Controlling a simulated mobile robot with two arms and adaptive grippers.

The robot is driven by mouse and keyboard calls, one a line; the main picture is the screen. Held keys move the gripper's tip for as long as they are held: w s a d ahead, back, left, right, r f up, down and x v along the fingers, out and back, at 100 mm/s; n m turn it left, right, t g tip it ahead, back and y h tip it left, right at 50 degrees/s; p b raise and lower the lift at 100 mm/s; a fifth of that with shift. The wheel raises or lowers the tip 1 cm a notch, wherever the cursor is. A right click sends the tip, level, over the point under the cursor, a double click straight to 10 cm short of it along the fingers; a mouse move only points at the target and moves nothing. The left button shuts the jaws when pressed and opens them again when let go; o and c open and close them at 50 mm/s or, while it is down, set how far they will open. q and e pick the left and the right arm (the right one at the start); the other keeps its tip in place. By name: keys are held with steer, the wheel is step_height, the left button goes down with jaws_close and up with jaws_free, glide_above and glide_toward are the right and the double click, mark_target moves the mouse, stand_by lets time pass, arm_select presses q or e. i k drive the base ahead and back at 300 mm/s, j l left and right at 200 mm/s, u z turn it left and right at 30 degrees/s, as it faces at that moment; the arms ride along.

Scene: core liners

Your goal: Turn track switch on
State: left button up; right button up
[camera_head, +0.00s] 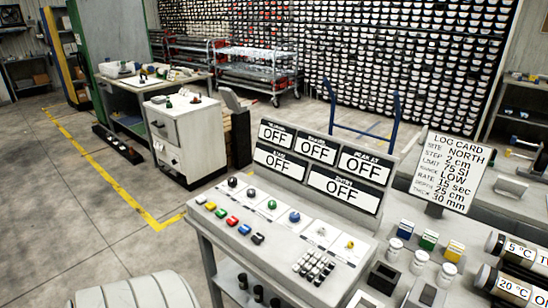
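A sloped grey control console (215,237) stands in the middle front. Neither of my grippers is in view.
Small coloured blocks (232,221) line the console's front edge, with a cluster of small metal pieces (314,266) at its right. A white cabinet (188,140) stands behind left. The floor at left is clear.

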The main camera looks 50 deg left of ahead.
mark_target(232, 180)
steer(key=u, duration=1.5)
